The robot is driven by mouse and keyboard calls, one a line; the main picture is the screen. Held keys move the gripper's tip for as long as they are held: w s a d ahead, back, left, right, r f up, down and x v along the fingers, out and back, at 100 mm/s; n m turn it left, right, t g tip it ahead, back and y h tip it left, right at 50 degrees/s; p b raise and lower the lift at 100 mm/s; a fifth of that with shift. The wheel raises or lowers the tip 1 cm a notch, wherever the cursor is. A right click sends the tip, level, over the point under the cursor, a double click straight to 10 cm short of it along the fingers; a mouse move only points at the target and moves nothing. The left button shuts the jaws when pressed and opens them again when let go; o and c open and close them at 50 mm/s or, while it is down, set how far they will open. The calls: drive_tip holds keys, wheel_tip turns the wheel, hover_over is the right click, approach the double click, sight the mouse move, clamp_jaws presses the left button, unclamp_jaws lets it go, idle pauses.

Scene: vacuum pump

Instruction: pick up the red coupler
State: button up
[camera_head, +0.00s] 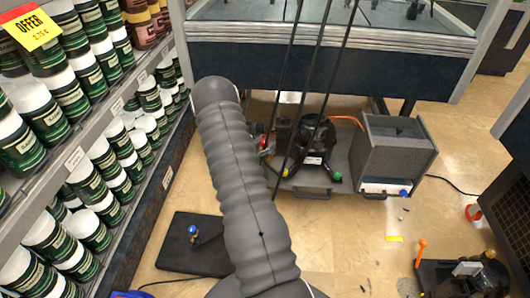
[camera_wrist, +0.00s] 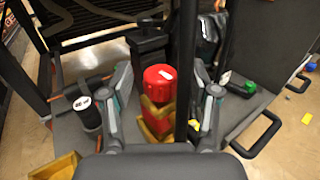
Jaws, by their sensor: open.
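The red coupler (camera_wrist: 160,78) is a red cylinder with a rounded top. It stands upright in a yellow-brown holder (camera_wrist: 157,118) on the grey cart. A small red patch in the head view (camera_head: 263,141) appears to be the same coupler, partly hidden by my arm. My gripper (camera_wrist: 165,88) is open, with one finger to the left of the coupler and one to its right. I cannot tell whether either finger touches it. A dark vertical bar (camera_wrist: 186,60) crosses the view between the coupler and the right finger. In the head view my arm mostly hides the gripper.
A black pump (camera_head: 313,140) and a grey box (camera_head: 397,152) sit on the cart. A black cylinder with a white label (camera_wrist: 87,112) stands left of the fingers. A green knob (camera_wrist: 250,87) is at right. Shelves of jars (camera_head: 100,160) line the left.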

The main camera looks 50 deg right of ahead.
drive_tip(key=shift+d, duration=0.1)
drive_tip(key=shift+c, duration=0.3)
clamp_jaws()
